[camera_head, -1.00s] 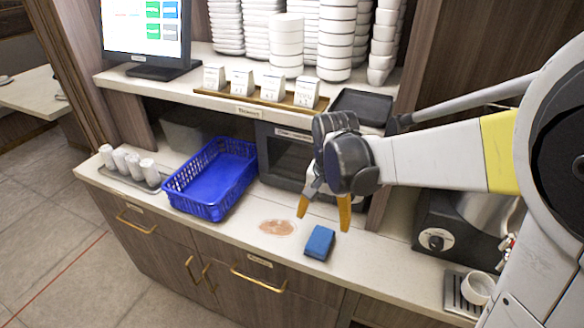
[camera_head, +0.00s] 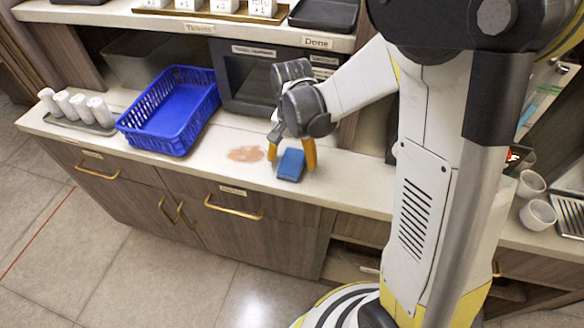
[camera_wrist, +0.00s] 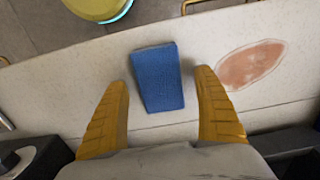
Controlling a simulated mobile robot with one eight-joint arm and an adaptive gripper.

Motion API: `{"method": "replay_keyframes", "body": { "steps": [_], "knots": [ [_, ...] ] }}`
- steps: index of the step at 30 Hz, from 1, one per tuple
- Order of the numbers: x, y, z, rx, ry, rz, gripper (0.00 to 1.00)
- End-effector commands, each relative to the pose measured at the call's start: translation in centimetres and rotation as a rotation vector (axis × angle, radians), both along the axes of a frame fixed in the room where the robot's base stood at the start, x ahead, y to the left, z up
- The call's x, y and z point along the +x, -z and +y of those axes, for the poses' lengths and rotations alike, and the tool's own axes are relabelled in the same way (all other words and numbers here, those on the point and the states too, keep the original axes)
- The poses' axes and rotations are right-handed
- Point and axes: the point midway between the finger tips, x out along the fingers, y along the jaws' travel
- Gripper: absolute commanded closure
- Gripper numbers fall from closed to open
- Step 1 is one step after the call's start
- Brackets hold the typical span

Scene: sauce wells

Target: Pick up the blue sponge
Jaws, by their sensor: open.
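The blue sponge (camera_head: 291,164) lies flat on the white counter (camera_head: 340,188) near its front edge. In the wrist view the sponge (camera_wrist: 158,77) sits just ahead of and partly between the two orange fingers. My gripper (camera_head: 292,158) is open, with one finger on each side of the sponge and a gap showing on both sides in the wrist view (camera_wrist: 166,100). The fingers look low, close to the counter. I cannot tell their exact height. Nothing is held.
A reddish-brown stain (camera_head: 246,154) lies left of the sponge. A blue basket (camera_head: 172,139) and a tray of white cups (camera_head: 78,110) stand further left. A dark appliance (camera_head: 240,80) is behind under the shelf. White cups (camera_head: 537,214) stand at right.

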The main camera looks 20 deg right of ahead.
Motion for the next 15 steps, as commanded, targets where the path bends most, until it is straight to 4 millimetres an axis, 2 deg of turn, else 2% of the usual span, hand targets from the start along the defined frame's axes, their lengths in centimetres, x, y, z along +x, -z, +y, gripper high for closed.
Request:
{"method": "replay_keyframes", "body": {
  "steps": [1, 7, 11, 12, 13, 15],
  "knots": [
    [0.0, 0.52, 0.01, 0.0, 0.0, 0.0, 0.21],
    [-0.01, 0.38, 0.02, 0.0, 0.0, 0.0, 0.21],
    [0.0, 0.37, 0.03, 0.0, 0.0, 0.0, 0.6],
    [0.0, 0.37, 0.03, 0.0, 0.0, 0.0, 0.72],
    [0.0, 0.37, 0.03, 0.0, 0.0, 0.0, 0.78],
    [0.0, 0.37, 0.03, 0.0, 0.0, 0.0, 0.78]
  ]
}}
